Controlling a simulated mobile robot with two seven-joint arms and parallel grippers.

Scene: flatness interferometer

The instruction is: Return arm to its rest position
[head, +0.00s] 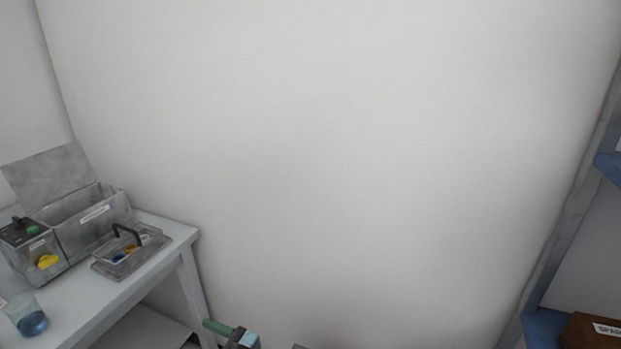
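A green bar joined to a dark grey part with a light blue face (240,337) shows at the bottom edge, left of centre, in the head view. It looks like part of my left arm or gripper, but most of it is cut off by the frame. I cannot make out fingertips or anything held. A small grey sliver at the bottom edge, just right of it, is too little to identify. My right gripper does not show.
A light grey table (105,300) stands at left. It carries an open grey box (90,222), a device with a yellow knob (47,262), a handled tray (118,268) and a blue cup (30,320). A blue shelf (545,325) at right holds a brown box (590,333). Bare wall lies between.

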